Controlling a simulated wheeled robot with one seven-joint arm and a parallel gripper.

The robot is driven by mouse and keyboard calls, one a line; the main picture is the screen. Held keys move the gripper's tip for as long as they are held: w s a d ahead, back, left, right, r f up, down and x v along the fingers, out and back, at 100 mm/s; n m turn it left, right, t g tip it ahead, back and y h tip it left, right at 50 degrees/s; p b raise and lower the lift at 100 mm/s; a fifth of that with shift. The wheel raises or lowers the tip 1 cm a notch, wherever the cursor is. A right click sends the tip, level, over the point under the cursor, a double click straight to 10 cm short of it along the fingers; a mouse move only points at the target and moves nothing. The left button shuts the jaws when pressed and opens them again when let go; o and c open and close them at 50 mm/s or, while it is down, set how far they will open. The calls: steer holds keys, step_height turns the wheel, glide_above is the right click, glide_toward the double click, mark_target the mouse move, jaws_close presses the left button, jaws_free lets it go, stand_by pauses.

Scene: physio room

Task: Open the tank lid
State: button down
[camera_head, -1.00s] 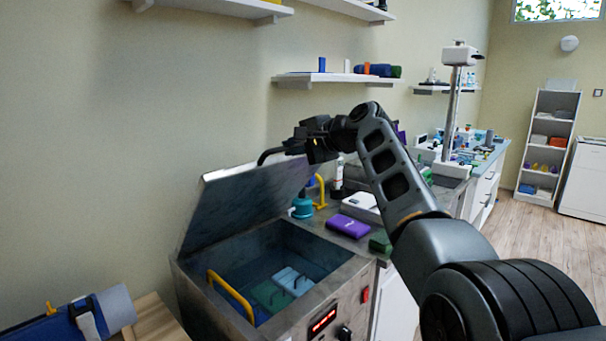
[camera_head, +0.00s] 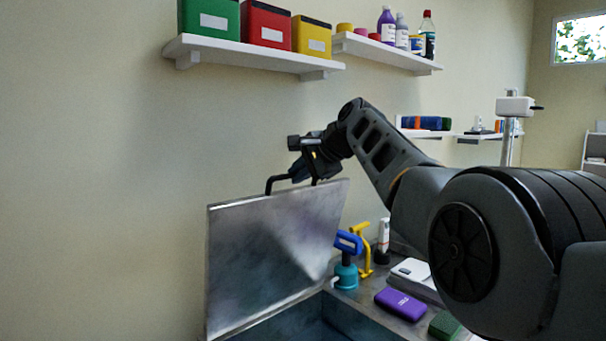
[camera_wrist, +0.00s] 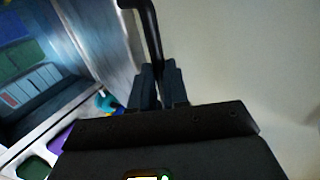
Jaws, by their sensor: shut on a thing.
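The tank lid (camera_head: 270,255) is a grey metal panel, raised nearly upright along the wall side of the tank (camera_head: 340,325). The dark interior of the tank shows at the bottom of the head view, and the wrist view shows packs inside the tank (camera_wrist: 35,75). A black bar handle (camera_head: 278,181) is at the lid's top edge; it also shows in the wrist view (camera_wrist: 151,30). My gripper (camera_head: 303,172) is at the top edge of the lid, shut on the handle. In the wrist view its dark fingers (camera_wrist: 157,85) close around the handle bar.
A teal pump bottle (camera_head: 346,272), a yellow hook-shaped handle (camera_head: 364,250) and a purple box (camera_head: 402,304) are on the counter right of the lid. A wall shelf (camera_head: 255,55) with coloured boxes hangs above my gripper.

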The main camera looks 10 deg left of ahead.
steer(key=shift+r, duration=0.1)
steer(key=c, duration=1.1)
jaws_free()
steer(key=shift+c, duration=0.2)
steer(key=shift+d, duration=0.1)
steer(key=b+v, duration=0.3)
steer(key=v, duration=0.4)
steer(key=shift+s+b, duration=0.2)
steer(key=shift+b, duration=0.1)
steer(key=shift+d+r, duration=0.15)
